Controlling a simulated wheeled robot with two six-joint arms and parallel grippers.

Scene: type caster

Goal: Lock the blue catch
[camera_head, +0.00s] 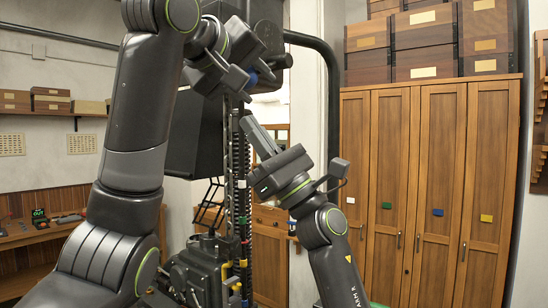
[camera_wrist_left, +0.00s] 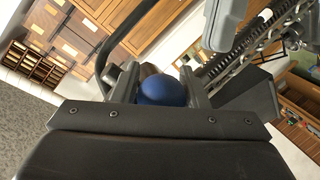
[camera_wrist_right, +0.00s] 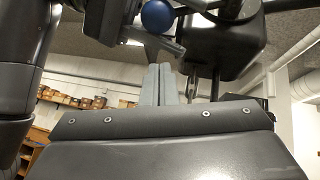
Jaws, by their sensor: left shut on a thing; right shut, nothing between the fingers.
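A blue ball-shaped knob (camera_head: 252,80) shows partly in the head view, largely hidden by my left gripper (camera_head: 262,72). In the left wrist view the blue knob (camera_wrist_left: 162,91) sits between the two fingers of my left gripper (camera_wrist_left: 160,88), which is shut on it. In the right wrist view the blue knob (camera_wrist_right: 157,15) is at the top, above the fingertips. My right gripper (camera_head: 247,122) is shut and empty, below the left gripper in the head view. Its fingers also show pressed together in the right wrist view (camera_wrist_right: 160,84). The catch's mounting is hidden.
A dark machine (camera_head: 205,270) with a column of cables (camera_head: 240,190) stands behind my arms. A curved dark pipe (camera_head: 333,110) rises to its right. Wooden cabinets (camera_head: 440,150) with coloured tags stand at right, boxes (camera_head: 425,40) on top. A workbench (camera_head: 40,235) is at left.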

